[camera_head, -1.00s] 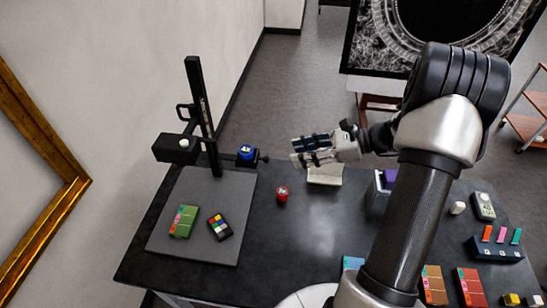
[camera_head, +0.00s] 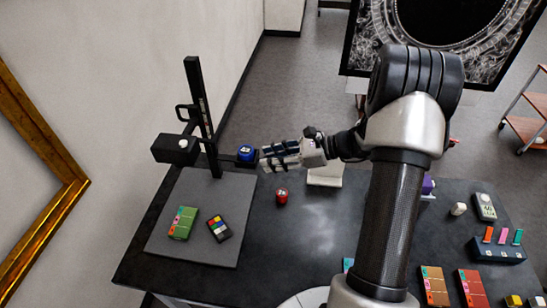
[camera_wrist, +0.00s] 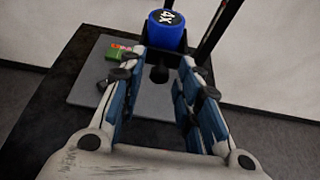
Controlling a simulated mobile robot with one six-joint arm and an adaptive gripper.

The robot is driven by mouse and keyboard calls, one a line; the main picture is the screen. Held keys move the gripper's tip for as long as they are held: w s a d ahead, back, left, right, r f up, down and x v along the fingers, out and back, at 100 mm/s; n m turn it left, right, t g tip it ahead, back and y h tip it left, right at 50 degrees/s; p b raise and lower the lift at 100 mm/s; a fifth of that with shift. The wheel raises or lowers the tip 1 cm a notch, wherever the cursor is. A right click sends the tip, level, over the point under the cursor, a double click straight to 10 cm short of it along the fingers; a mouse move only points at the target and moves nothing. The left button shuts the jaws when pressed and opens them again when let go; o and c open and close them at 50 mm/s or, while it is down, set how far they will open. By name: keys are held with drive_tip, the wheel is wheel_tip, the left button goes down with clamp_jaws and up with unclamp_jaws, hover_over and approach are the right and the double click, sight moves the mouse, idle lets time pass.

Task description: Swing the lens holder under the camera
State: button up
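The blue lens (camera_head: 246,153), marked 4X, sits in a dark holder just right of the black stand column (camera_head: 200,105). It also shows in the wrist view (camera_wrist: 166,32), in its black holder arm (camera_wrist: 190,62) with a dark round knob (camera_wrist: 159,74) towards me. A black box with a white knob (camera_head: 172,150), which looks like the camera, is left of the column. The lens is apart from it, on the other side. My gripper (camera_head: 265,159) is right beside the holder. In the wrist view my gripper (camera_wrist: 160,68) is open, with the knob between its fingertips; contact is unclear.
The grey stand base (camera_head: 165,250) bears a green card (camera_head: 183,222) and a colour chart (camera_head: 219,228). A red-topped item (camera_head: 281,195) stands on the black table (camera_head: 310,245) below my gripper. Boxes and small items fill the table's right side.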

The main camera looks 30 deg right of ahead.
clamp_jaws()
drive_tip(key=shift+s, duration=0.1)
idle(0.6)
